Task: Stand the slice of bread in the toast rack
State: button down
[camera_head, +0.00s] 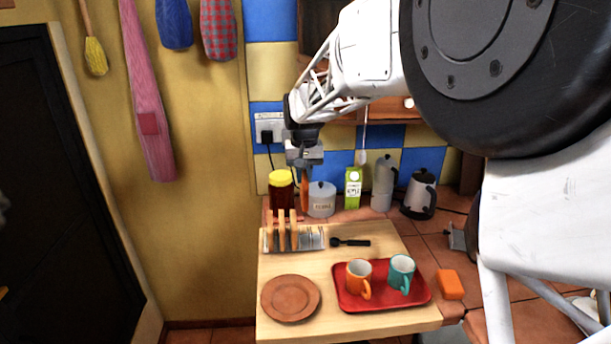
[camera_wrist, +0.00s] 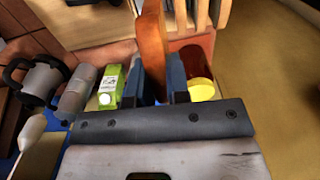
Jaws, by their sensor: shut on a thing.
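My gripper (camera_head: 305,165) is shut on the slice of bread (camera_head: 305,190), which hangs upright and edge-on below it. In the wrist view the slice (camera_wrist: 153,45) stands between the two dark fingers of my gripper (camera_wrist: 153,90). The toast rack (camera_head: 312,239) is on the wooden board, below and a little left of the held slice in the head view. Several slices stand upright in its left part, and its right part looks empty. In the wrist view slices in the rack (camera_wrist: 204,12) show at the top edge, right of the held slice.
A black spoon (camera_head: 352,242), a plate (camera_head: 291,298) and a red tray (camera_head: 381,304) with two mugs lie nearer.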

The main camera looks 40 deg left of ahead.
jog(key=shift+f, duration=0.2)
notch_tip(320, 180, down, 12)
jog(key=shift+f, duration=0.15)
dwell(1.8)
dwell(0.3)
jog(key=c, duration=1)
grip_release()
jog(key=shift+r, duration=3.85)
